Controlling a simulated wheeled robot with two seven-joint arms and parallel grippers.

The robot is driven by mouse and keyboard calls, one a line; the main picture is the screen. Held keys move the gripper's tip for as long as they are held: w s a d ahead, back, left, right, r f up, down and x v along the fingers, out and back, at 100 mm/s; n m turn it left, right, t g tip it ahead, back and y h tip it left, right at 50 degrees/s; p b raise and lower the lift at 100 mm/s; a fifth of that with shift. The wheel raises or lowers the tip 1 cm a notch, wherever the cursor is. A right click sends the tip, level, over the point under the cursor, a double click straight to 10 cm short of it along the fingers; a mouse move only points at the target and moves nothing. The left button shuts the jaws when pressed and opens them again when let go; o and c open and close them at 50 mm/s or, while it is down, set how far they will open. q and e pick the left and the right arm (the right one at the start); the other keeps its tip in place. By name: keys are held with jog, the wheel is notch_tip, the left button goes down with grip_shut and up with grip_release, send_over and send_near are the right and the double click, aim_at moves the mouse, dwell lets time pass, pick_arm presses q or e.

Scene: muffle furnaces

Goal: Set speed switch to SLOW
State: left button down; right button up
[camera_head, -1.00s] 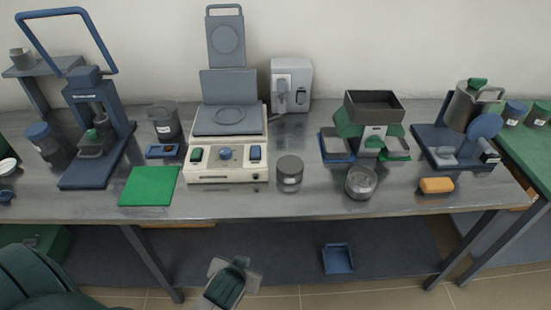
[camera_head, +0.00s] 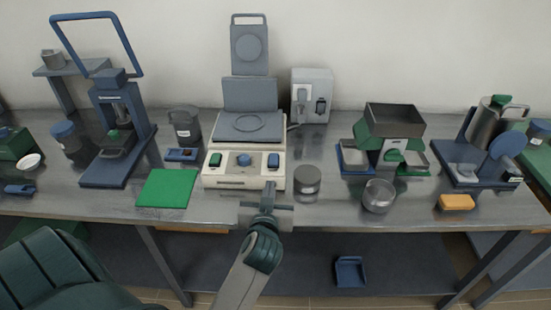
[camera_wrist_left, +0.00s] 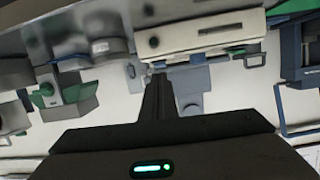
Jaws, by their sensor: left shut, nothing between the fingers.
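A beige machine (camera_head: 243,181) with a grey plate on top stands on the metal table. I cannot read any label or switch setting. My left gripper (camera_head: 269,188) is shut and empty, at the machine's front right, below the blue rocker switch; contact cannot be told. In the left wrist view, the shut fingers (camera_wrist_left: 158,82) point toward the beige machine (camera_wrist_left: 190,36). My right gripper is not in view.
A dark lidded jar (camera_head: 307,180) stands close at the machine's right. A green mat (camera_head: 167,188) lies at its left, near a blue press (camera_head: 121,130). The table's front edge runs under my arm.

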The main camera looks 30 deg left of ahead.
pick_arm(q)
jog(key=shift+n+t+y, duration=0.5)
jog(key=shift+t+y, duration=0.1)
jog(key=shift+t, duration=0.1)
jog(key=w+r, duration=0.2)
jog(key=r, duration=0.1)
jog(key=w+r, duration=0.1)
jog(key=shift+w+a+r, duration=0.1)
jog(key=shift+a+r, duration=0.15)
jog(key=shift+a, duration=0.15)
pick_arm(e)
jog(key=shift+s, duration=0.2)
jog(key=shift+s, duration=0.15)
pick_arm(q)
jog(key=shift+w+a, duration=0.1)
